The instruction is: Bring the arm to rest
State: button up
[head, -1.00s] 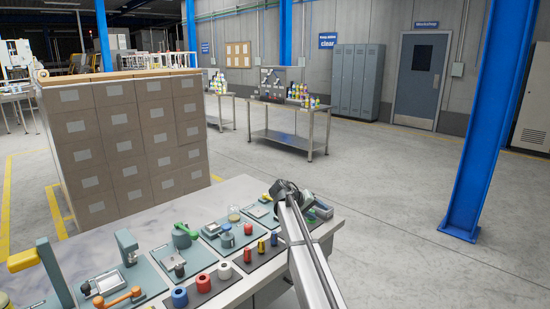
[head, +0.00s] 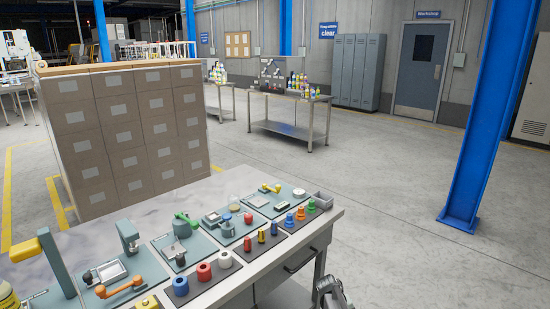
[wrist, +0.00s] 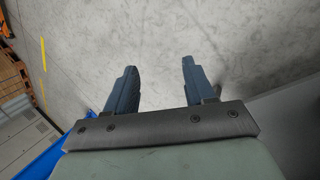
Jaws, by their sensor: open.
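My gripper shows in the wrist view (wrist: 155,85) with its two dark fingers apart and nothing between them. Bare concrete floor lies behind the fingers. In the head view only a dark part of my arm shows at the bottom edge, right of the workbench (head: 100,226); the fingers are not visible there. The arm is clear of the bench top and its fixtures.
A blue column (head: 475,130) stands at right. Open floor (head: 390,200) lies between.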

jog(key=s+a+f+g+y, duration=0.1)
jog(key=s+a+f, duration=0.1)
jog(key=s+f, duration=0.65)
jog(key=s+a+f+g+y, duration=0.2)
jog(key=s+a+f, duration=0.1)
jog(key=s, duration=1)
jog(key=s+a+f+g+y, duration=0.1)
jog(key=s+a, duration=0.1)
jog(key=s, duration=1)
jog(key=s+a+f+m+g+y, duration=0.1)
jog(key=s+a+f+g, duration=0.1)
jog(key=s, duration=1)
jog(key=shift+a, duration=0.65)
jog(key=shift+f, duration=0.1)
